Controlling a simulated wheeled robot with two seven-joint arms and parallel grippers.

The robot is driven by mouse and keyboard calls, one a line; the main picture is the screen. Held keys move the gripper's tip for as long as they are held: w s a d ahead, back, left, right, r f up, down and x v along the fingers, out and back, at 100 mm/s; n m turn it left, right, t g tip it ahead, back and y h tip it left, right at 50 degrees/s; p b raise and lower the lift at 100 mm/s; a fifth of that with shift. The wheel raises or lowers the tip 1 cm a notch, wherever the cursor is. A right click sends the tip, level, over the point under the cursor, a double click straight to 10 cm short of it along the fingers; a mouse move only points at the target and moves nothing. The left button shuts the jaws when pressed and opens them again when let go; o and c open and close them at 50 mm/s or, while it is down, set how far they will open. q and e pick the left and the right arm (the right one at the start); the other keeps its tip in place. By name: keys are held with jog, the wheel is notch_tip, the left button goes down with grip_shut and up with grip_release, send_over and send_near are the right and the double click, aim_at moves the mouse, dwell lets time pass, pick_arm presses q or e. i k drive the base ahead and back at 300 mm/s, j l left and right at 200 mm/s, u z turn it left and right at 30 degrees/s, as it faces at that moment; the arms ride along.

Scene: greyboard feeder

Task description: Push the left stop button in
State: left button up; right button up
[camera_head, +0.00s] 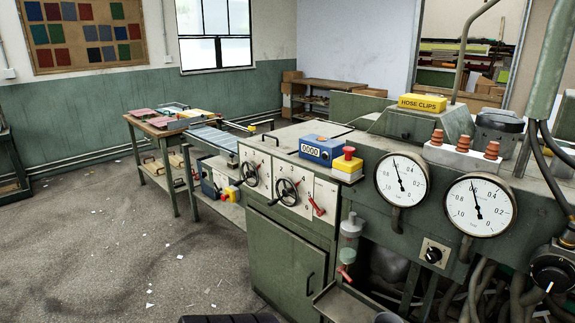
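Two red stop buttons on yellow boxes show in the head view. The left one (232,190) is small and sits low beside the roller table, near the left side of the green cabinet. The right one, a red mushroom button (348,152), stands up on a yellow box (348,168) on top of the machine, beside the blue counter. At this size I cannot tell whether the left button is in or out. Neither of my grippers is in view.
The green machine (290,270) carries handwheels (287,192), a red lever (317,206), a blue counter (322,150) and two gauges (480,205). A roller table (212,138) and a work table (150,129) stand behind it. The floor (100,250) at left is open, with paper scraps.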

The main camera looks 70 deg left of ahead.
aim_at(349, 150)
jog(key=u, duration=1.9)
